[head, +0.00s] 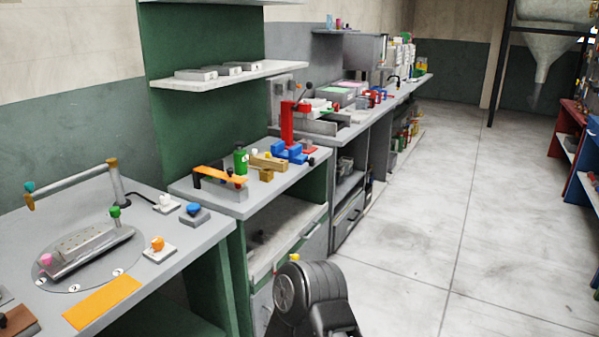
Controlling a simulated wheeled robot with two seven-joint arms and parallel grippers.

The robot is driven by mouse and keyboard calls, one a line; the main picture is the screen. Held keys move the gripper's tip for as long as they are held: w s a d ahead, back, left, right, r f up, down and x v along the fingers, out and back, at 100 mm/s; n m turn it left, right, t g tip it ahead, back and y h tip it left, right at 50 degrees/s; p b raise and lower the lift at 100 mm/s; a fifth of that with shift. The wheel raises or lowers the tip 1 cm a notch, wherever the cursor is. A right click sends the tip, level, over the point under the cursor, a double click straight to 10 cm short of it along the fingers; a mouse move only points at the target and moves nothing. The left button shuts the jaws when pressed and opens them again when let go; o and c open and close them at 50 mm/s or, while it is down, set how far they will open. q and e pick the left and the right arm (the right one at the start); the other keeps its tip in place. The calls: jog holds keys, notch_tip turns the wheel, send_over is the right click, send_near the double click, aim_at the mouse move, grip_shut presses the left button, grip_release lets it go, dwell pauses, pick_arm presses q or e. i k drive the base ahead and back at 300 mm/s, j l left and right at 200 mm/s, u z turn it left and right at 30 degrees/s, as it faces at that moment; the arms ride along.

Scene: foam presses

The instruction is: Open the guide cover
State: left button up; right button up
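I cannot tell for sure which part is the guide cover. An orange flat bar (220,175) lies tilted over a grey block (221,194) on the middle bench, with a dark post at its left end. On the near left bench, a grey metal fixture (92,250) with a pink knob and a green knob sits on a round numbered plate. A raised grey bar (72,186) with coloured ends stands behind it. A dark rounded link of my own arm shows at the bottom centre. Neither gripper shows.
On the near bench are a blue button (193,209), an orange button (158,244) and an orange strip (103,301). A red press (288,124), blue blocks and a green bottle (240,159) stand on the middle bench. The floor (480,230) to the right is clear.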

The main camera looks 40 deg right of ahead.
aim_at(230, 176)
jog(key=z, duration=0.8)
jog(key=i+l+z, duration=0.45)
jog(key=i+z, duration=0.15)
jog(key=i+l+z, duration=0.1)
jog(key=i+z, duration=0.2)
jog(key=i, duration=0.15)
